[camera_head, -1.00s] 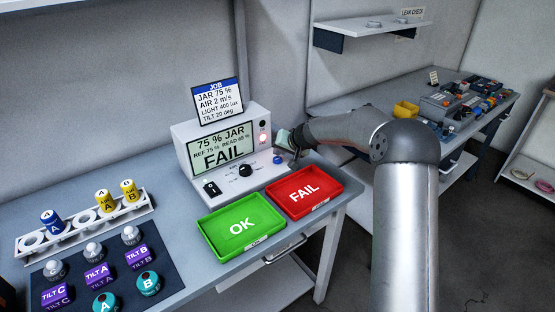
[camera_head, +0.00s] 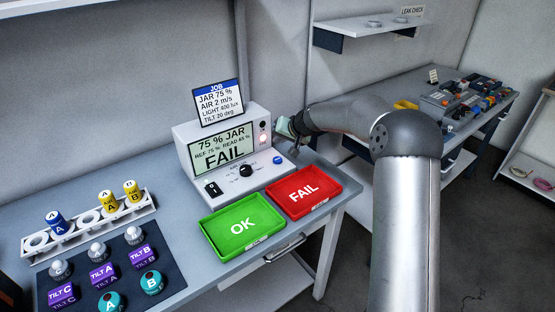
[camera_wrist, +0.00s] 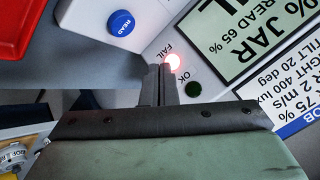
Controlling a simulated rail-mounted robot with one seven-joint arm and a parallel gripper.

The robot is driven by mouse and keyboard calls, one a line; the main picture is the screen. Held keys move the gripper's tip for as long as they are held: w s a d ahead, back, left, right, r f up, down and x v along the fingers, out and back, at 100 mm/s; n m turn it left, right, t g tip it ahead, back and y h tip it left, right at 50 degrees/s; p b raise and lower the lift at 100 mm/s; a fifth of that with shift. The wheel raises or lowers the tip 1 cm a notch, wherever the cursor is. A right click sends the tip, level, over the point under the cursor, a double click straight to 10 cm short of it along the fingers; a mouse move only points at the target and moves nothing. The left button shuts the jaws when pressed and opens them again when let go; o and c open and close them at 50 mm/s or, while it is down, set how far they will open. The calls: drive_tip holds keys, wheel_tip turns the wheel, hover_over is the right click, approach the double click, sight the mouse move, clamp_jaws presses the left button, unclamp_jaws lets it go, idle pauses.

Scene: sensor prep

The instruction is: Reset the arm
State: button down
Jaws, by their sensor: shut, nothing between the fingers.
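My gripper (camera_wrist: 160,72) is shut and empty in the wrist view. Its tips appear over the front panel of the white test box (camera_head: 207,184), near the lit red FAIL lamp (camera_wrist: 172,62); the gap to the panel cannot be told. The dark OK lamp (camera_wrist: 194,89) and the blue READ button (camera_wrist: 121,23) show beside it. In the head view my gripper (camera_head: 296,146) is small, at the right side of the box, partly hidden by my arm. The screen (camera_head: 222,147) reads 75 % JAR, READ 65 %, FAIL.
A green OK tray (camera_head: 262,244) and a red FAIL tray (camera_head: 333,186), both empty, lie before the box. A rack (camera_head: 90,232) with several sensors and a dark mat (camera_head: 172,290) with more stand at left. Another cluttered bench (camera_head: 420,91) is at right.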

idle(0.3)
drive_tip(key=s+r+n+g+h, duration=0.2)
drive_tip(key=s+r+g+h, duration=0.15)
drive_tip(key=s, duration=1.75)
drive_tip(key=s+d+g, duration=0.1)
drive_tip(key=s+d, duration=0.2)
drive_tip(key=s, duration=0.6)
drive_tip(key=s+d+f+g+h, duration=0.1)
drive_tip(key=s+d, duration=0.1)
drive_tip(key=s, duration=0.8)
drive_tip(key=s+d+f+g+h, duration=0.1)
drive_tip(key=s+d, duration=0.2)
drive_tip(key=s, duration=0.7)
drive_tip(key=shift+s+d+m, duration=0.15)
drive_tip(key=shift+d+m, duration=0.15)
wheel_tip(320, 180, down, 40)
drive_tip(key=g+b, duration=0.1)
drive_tip(key=b, duration=3.6)
drive_tip(key=shift+d+r, duration=0.2)
drive_tip(key=shift+d, duration=0.2)
